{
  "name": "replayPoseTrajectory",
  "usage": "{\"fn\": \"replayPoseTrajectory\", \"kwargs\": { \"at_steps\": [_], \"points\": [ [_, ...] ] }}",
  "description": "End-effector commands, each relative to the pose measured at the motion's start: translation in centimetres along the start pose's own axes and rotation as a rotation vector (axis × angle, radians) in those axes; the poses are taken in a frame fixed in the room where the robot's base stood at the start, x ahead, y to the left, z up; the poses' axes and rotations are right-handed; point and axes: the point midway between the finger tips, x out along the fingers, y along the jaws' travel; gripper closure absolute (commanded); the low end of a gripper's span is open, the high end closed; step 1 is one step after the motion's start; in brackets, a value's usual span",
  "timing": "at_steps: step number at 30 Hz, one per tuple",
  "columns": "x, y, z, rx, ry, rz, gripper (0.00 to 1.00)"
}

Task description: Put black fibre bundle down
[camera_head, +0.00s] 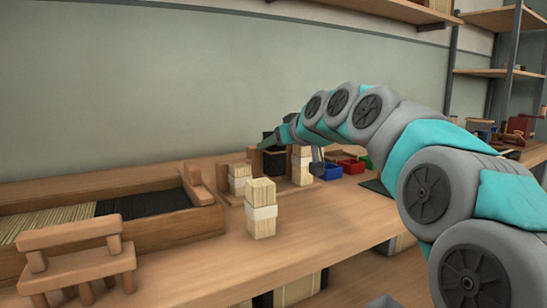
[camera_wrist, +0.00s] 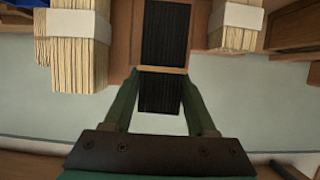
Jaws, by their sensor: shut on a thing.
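The black fibre bundle (camera_wrist: 165,38), tied with a thin tan band, stands between my two green fingers in the wrist view. My gripper (camera_wrist: 160,73) is shut on it near the band. In the head view the black bundle (camera_head: 274,161) is upright at the wooden rack (camera_head: 224,184) at the back of the bench, between pale bundles. One pale bundle (camera_head: 239,179) is to its left and another (camera_head: 301,166) to its right. I cannot tell whether its base touches the rack. My gripper (camera_head: 272,146) reaches it from above and the right, partly hiding it.
A banded pale bundle (camera_head: 262,208) stands alone on the bench (camera_head: 310,228) in front of the rack. A wooden trough (camera_head: 200,222) of pale and black fibres lies left, with a small wooden stand (camera_head: 75,259) before it. Blue (camera_head: 331,172) and red (camera_head: 351,166) bins sit right of the rack.

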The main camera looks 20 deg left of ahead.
Motion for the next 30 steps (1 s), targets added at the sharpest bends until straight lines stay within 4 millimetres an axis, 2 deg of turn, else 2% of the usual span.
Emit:
{"fn": "replayPoseTrajectory", "kwargs": {
  "at_steps": [7, 16, 28, 29, 30],
  "points": [
    [0.8, 0.1, 0.2, 0.001, 0.000, -0.001, 1.00],
    [1.9, 0.0, 3.0, 0.002, 0.000, -0.001, 1.00],
    [2.2, 0.1, 3.5, 0.001, 0.001, 0.000, 1.00],
    [2.1, 0.1, 3.4, 0.001, 0.001, 0.000, 0.40],
    [2.1, 0.1, 3.4, 0.001, 0.000, 0.000, 0.35]
  ]
}}
